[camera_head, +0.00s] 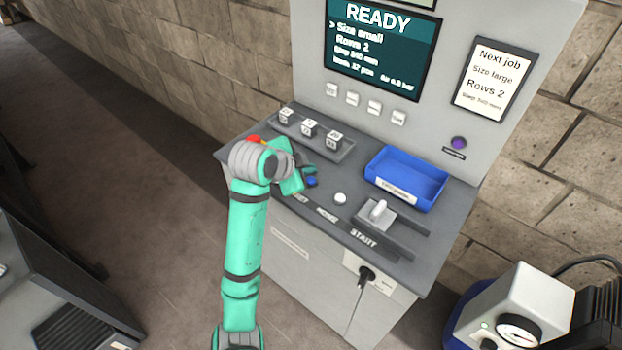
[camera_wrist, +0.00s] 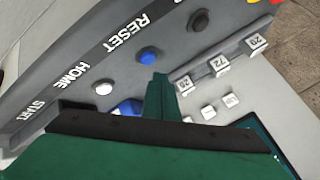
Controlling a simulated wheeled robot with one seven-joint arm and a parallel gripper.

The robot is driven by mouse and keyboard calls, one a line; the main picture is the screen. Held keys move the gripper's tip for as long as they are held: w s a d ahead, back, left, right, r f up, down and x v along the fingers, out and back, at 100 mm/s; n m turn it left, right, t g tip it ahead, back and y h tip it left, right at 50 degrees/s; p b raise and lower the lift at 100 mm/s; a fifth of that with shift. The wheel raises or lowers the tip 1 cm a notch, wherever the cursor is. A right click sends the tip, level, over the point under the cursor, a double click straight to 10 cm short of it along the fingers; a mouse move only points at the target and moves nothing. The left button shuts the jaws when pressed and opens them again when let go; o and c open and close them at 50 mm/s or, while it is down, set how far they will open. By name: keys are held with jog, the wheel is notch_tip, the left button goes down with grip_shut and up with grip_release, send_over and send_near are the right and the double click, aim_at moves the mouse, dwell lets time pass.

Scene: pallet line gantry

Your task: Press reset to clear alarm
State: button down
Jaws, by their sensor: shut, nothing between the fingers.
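The blue RESET button (camera_wrist: 150,55) stands on the console's sloped front ledge, beside its RESET label. It also shows in the head view (camera_head: 311,181), just past my gripper (camera_head: 303,172). In the wrist view the tip of my gripper (camera_wrist: 159,78) points at the blue button with a small gap in the picture; I cannot tell the height between them. My gripper is shut and empty. The screen (camera_head: 380,50) reads READY with size small and rows 2, and shows no alarm text that I can read. A purple round lamp or button (camera_head: 459,143) sits at the panel's right.
Several small white keys, a rack of three labelled blocks (camera_head: 309,128) and a blue tray (camera_head: 436,187) are behind.

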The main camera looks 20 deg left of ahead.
aim_at(309, 182)
jog(key=shift+r, duration=2.05)
